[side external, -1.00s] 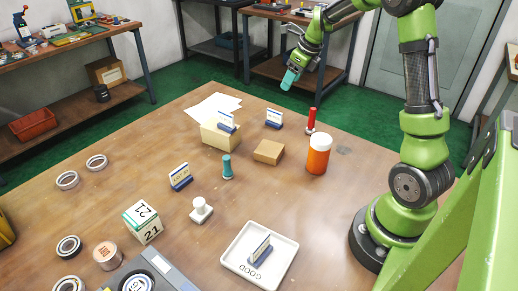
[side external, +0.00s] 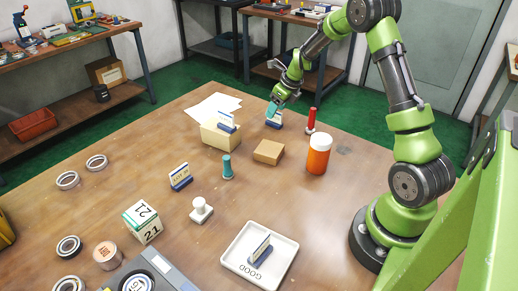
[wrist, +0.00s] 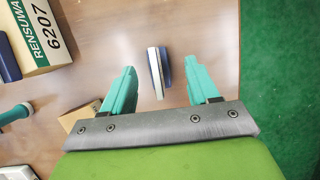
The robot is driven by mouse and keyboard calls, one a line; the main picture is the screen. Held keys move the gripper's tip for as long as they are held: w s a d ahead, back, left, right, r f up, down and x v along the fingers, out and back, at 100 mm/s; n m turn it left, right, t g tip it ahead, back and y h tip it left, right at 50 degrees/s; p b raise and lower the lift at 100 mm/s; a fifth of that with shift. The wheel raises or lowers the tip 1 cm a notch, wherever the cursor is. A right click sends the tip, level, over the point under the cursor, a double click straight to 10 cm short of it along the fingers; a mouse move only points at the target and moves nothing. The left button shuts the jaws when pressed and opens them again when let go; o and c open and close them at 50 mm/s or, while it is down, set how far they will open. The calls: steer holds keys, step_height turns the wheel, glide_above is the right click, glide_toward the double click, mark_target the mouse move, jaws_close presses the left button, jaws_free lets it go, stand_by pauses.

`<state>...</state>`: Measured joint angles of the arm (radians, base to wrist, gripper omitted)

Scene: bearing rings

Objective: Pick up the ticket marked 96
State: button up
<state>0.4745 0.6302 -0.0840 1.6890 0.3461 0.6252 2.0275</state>
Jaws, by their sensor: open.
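Several tickets, white cards in blue bases, stand about the table; I cannot read a 96 on any. One ticket (side external: 277,122) stands at the far edge, partly hidden by my gripper (side external: 272,108). In the wrist view that ticket (wrist: 155,72) is seen edge-on from above, between and beyond the open teal fingers of my gripper (wrist: 161,70), apart from both. Other tickets stand on the cream box (side external: 227,122), on the table left of centre (side external: 180,177) and in the white tray (side external: 260,249).
The cream box (side external: 219,138) reads RENSUWA 6207 in the wrist view (wrist: 40,32). The tray (side external: 282,262) is at the front.

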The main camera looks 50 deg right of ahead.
mark_target(273, 121)
steer(key=x, duration=0.4)
steer(key=shift+s+a+f, duration=0.1)
steer(key=shift+s+a, duration=0.05)
steer(key=shift+a, duration=0.1)
jaws_close()
